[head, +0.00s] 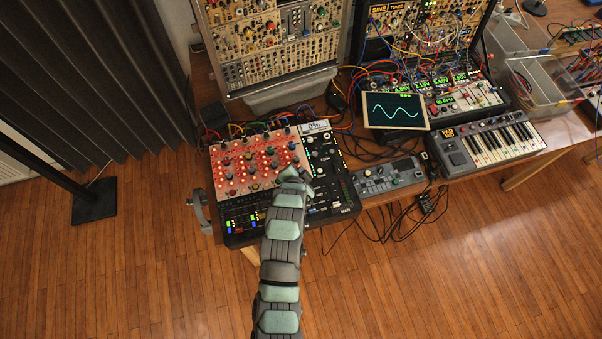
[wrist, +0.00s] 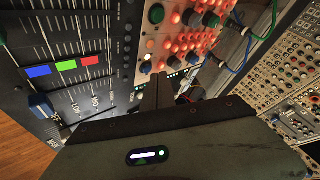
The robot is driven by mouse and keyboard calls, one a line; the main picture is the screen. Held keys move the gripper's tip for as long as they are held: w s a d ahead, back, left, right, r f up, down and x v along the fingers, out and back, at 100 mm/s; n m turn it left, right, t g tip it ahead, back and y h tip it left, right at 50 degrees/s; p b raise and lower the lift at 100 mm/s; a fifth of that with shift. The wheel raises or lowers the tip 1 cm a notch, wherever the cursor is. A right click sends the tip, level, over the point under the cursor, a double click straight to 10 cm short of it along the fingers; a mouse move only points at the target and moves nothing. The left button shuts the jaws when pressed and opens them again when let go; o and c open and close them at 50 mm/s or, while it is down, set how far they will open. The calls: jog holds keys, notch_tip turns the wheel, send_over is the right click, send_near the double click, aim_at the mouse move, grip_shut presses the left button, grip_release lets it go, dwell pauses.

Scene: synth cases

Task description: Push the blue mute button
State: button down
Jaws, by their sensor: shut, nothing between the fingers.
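In the wrist view a blue lit button (wrist: 38,71) sits at the left on a dark fader panel (wrist: 75,28). A green button (wrist: 65,65) and a red button (wrist: 90,60) are in line with it. My gripper (wrist: 158,92) is shut and empty, to the right of the three buttons and apart from them, close over the panel with red-lit knobs. In the head view my gripper (head: 296,176) is over the mixer (head: 333,205) on the table. I cannot tell whether its tips touch the surface. The mixer's front-left part shows small coloured lights, too small to tell apart surely.
Knobs and cables crowd the red-lit panel (head: 232,180). A blue fader cap (wrist: 40,105) stands below the blue button. Modular racks (head: 270,45) rise behind. A small screen (head: 395,110), a grey device (head: 388,177) and a keyboard (head: 490,140) are to the right.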

jog(key=shift+r, duration=0.15)
notch_tip(320, 180, up, 6)
jog(key=shift+f+p, duration=0.1)
jog(key=shift+p, duration=0.95)
jog(key=shift+f, duration=0.1)
dwell(0.4)
